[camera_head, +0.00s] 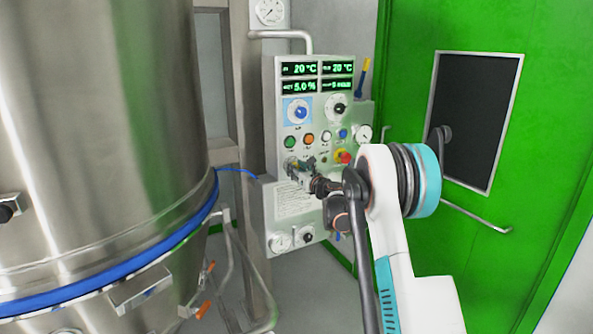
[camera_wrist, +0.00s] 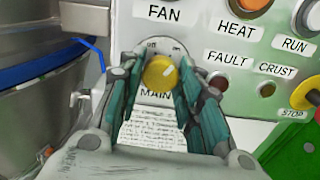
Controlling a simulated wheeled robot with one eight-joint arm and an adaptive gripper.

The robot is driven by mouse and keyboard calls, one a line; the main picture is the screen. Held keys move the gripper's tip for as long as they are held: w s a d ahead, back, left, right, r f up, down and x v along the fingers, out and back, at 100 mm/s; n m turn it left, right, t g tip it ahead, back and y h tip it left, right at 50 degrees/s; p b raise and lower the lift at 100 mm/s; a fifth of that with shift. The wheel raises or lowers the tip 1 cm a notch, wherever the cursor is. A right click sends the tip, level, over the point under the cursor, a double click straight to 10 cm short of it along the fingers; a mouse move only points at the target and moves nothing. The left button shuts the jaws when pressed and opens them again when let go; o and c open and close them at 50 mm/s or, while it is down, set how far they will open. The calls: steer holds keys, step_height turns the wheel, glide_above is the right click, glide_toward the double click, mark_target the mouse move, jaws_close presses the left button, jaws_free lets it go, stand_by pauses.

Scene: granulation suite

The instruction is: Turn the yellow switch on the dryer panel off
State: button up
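The yellow switch (camera_wrist: 160,73) is a round knob above the "MAIN" label in the wrist view, with small "off" and "on" marks above it at left and right. My gripper (camera_wrist: 157,80) has its two teal-padded fingers on either side of the knob. The fingers are apart, and I cannot tell whether they touch the knob. In the head view, my gripper (camera_head: 300,170) is at the lower part of the dryer panel (camera_head: 310,120) and hides the yellow switch there.
A red and yellow STOP button (camera_wrist: 312,92) is at right of my gripper. FAN, HEAT and RUN labels lie above. A large steel vessel (camera_head: 100,130) with a blue ring stands at left. A green door (camera_head: 540,120) is at right.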

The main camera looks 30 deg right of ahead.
steer(key=c, duration=0.3)
steer(key=shift+n, duration=0.3)
steer(key=n+p, duration=0.1)
steer(key=n, duration=1)
steer(key=shift+n, duration=0.3)
stand_by(0.4)
steer(key=o, duration=1)
steer(key=shift+o, duration=0.2)
